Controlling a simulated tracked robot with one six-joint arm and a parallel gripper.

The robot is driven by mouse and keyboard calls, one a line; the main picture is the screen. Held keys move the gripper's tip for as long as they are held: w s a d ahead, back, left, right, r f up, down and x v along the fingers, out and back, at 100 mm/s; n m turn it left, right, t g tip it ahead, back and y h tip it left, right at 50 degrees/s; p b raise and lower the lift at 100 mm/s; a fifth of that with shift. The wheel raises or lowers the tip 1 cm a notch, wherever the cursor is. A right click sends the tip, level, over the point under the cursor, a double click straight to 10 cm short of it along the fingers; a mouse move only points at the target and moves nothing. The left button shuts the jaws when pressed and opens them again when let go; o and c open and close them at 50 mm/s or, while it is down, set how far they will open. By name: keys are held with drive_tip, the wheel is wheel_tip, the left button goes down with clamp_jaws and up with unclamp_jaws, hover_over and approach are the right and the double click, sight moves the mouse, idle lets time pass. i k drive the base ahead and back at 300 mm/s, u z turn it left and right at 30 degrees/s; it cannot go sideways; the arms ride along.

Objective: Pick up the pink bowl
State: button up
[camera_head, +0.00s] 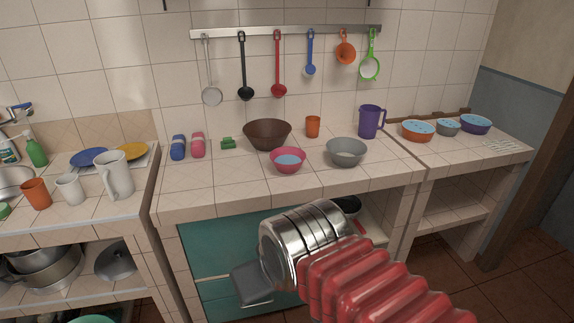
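The pink bowl (288,168) stands upright on the middle tiled counter, near its front half. Its inside shows a light blue patch. It sits in front of a larger brown bowl (267,134) and to the left of a grey bowl (347,154). My gripper (251,285) is low in front of the counter, below the pink bowl in the picture and apart from it. I see only a grey part of it beyond my metal wrist, so I cannot tell whether it is open or shut.
An orange cup (313,127), a purple jug (371,122), green blocks (228,143) and blue and pink rolls (178,147) stand farther back. Utensils hang from a wall rail (285,32). The counter's front strip (225,193) is clear. A white pitcher (115,176) stands at left.

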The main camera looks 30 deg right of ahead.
sight(288, 160)
drive_tip(key=i, duration=1)
